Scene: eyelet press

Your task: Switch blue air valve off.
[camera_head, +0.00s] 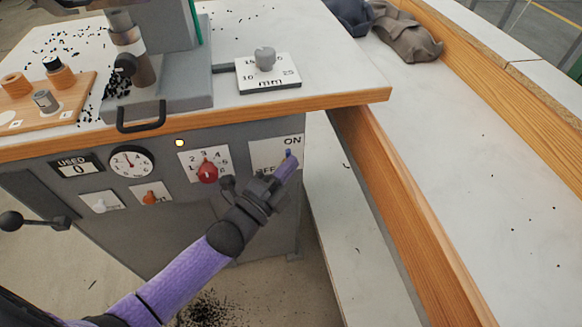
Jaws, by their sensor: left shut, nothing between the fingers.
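The blue air valve (289,153) is a small blue handle on a white plate (262,152) at the right end of the grey front panel. The plate reads ON at its upper right and OFF at its lower left. The visible blue part sits just under the word ON. My left gripper (287,167) is shut and empty, with its tip right at the valve and covering its lower part. I cannot tell whether it touches the handle. My right gripper is not in view.
A red knob (207,172) on a numbered dial, a pressure gauge (131,161), an orange switch (150,198) and a USED counter (75,164) share the panel. The wooden bench edge (340,98) overhangs above the valve. A wooden rail (410,220) stands to the right.

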